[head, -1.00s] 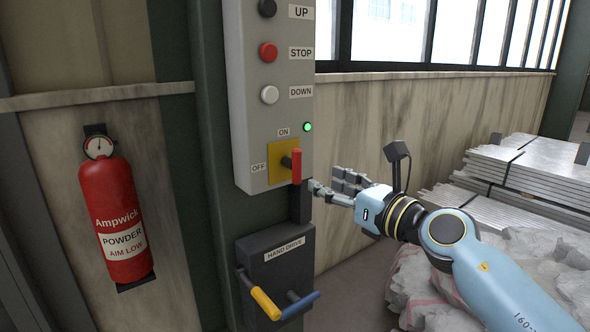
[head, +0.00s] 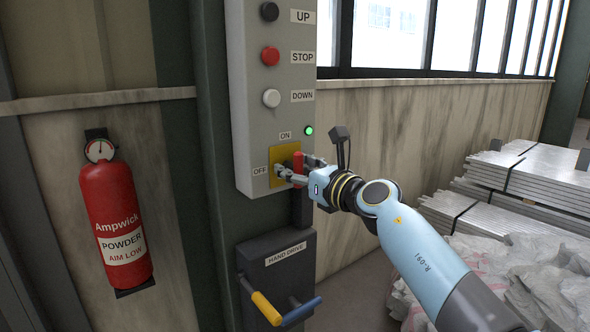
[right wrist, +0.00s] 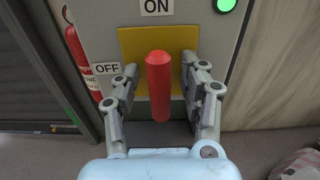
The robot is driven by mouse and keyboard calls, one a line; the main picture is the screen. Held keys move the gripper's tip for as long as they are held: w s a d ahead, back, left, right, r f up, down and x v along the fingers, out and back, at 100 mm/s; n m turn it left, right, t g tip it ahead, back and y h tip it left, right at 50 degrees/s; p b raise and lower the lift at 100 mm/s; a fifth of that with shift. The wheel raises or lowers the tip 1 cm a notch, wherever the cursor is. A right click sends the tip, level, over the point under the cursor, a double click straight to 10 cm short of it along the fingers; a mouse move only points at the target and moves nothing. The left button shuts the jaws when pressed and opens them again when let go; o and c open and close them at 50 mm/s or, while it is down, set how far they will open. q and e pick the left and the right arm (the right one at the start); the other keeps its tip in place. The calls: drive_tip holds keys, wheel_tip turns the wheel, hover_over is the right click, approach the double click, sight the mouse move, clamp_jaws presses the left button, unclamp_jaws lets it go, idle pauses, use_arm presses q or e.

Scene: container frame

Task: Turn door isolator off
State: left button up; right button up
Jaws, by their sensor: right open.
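The door isolator is a red handle on a yellow plate (head: 277,180) low on the grey control box, with ON above and OFF to the left. In the right wrist view the red handle (right wrist: 159,80) stands upright between my fingers, pointing up towards ON. The green lamp (head: 309,130) beside ON is lit. My right gripper (head: 297,173) is at the handle, partly hiding it. In the right wrist view its fingers (right wrist: 160,92) are open, one on each side of the handle, with gaps visible. My left gripper is not in view.
Above the isolator are the UP, STOP and DOWN buttons (head: 271,56). Below is the hand drive box (head: 275,262) with yellow and blue handles. A fire extinguisher (head: 116,220) hangs at left. Metal sheets (head: 540,175) and wrapped sacks lie at right.

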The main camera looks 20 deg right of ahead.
clamp_jaws()
drive_tip(key=m+p, duration=0.3)
drive_tip(key=shift+r, duration=0.15)
drive_tip(key=m+p, duration=0.3)
drive_tip(key=m, duration=0.2)
drive_tip(key=shift+p, duration=0.35)
drive_tip(key=m+p, duration=0.3)
drive_tip(key=m, duration=0.2)
drive_tip(key=shift+m, duration=0.4)
drive_tip(key=shift+f+m+p, duration=0.2)
drive_tip(key=shift+m+p, duration=0.95)
drive_tip(key=shift+m, duration=0.85)
